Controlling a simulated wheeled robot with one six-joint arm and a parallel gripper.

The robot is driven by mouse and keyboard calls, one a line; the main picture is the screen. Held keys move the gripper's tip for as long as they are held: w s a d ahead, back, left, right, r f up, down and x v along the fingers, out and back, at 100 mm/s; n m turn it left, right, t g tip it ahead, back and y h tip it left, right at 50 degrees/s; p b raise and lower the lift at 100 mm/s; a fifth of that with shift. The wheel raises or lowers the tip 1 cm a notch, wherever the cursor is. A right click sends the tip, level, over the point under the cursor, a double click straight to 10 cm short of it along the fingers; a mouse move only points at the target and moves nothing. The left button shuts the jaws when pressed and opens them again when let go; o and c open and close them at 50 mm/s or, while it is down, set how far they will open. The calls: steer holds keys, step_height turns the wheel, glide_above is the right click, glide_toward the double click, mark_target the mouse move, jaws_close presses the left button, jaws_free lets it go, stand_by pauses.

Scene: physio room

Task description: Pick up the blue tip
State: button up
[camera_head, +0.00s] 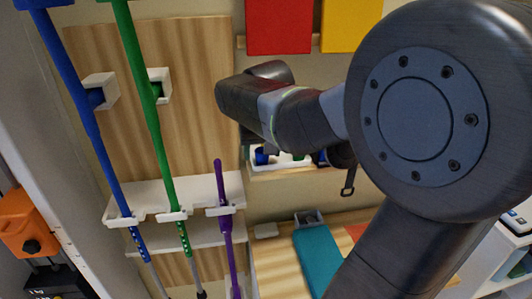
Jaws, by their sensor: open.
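A small blue piece (261,157), which may be the blue tip, shows in a white tray (285,164) on a wooden wall shelf (290,174). Another dark blue piece (320,158) shows at the tray's right end, and a bit of green lies between them. My arm's wrist hangs in front of and above the tray and covers much of it. I cannot make out my gripper's jaws; the wrist hides them or they are out of the picture.
Blue (84,122), green (146,108) and purple (224,215) poles stand in a white slotted rack (150,201) at left. A dark loop (349,181) hangs right of the tray. A teal item (317,258) lies on the wooden surface below. Red and yellow panels hang above.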

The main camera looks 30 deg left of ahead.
mark_target(262, 151)
steer(key=c, duration=1.1)
steer(key=shift+r, duration=0.15)
step_height(262, 151, up, 10)
steer(key=shift+f+b, duration=0.1)
steer(key=shift+b, duration=0.3)
